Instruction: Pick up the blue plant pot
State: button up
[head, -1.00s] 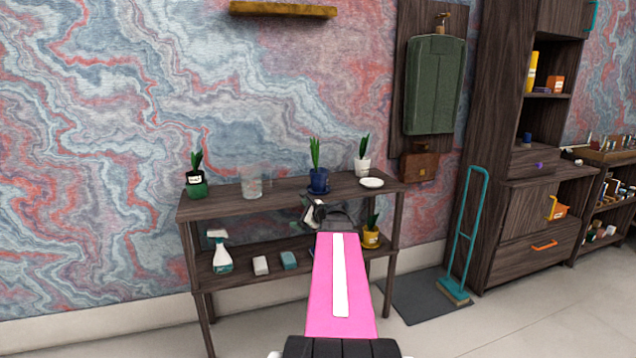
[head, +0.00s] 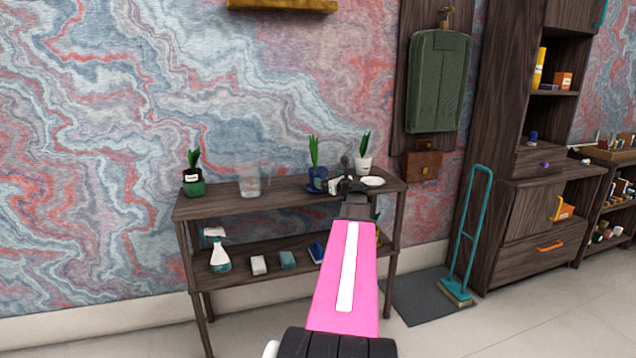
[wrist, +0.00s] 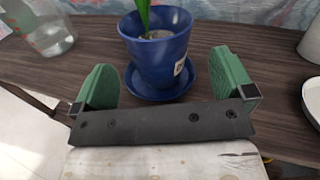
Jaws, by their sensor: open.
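The blue plant pot (wrist: 158,52) stands upright on a blue saucer (wrist: 150,92) on the table's top shelf, with a green plant in it and a pale label on its right side. In the head view the pot (head: 317,178) is partly covered by my gripper (head: 342,182). In the wrist view my gripper (wrist: 168,88) is open, its green fingers to the left and right of the pot's near side. The fingers look apart from the pot. Whether the pot is fully between them cannot be told.
A clear glass (head: 250,182) and a green pot (head: 194,183) stand left on the dark table (head: 230,208). A white pot (head: 364,163) and a white plate (head: 372,181) are close on the right. The lower shelf holds a spray bottle (head: 220,258) and sponges.

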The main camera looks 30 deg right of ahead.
aim_at(324, 177)
jog(key=shift+w+a+f, duration=0.1)
jog(key=shift+w+a, duration=0.1)
jog(key=shift+w, duration=1.35)
jog(key=shift+w+a, duration=0.15)
jog(key=shift+w, duration=1.35)
jog(key=c, duration=1.1)
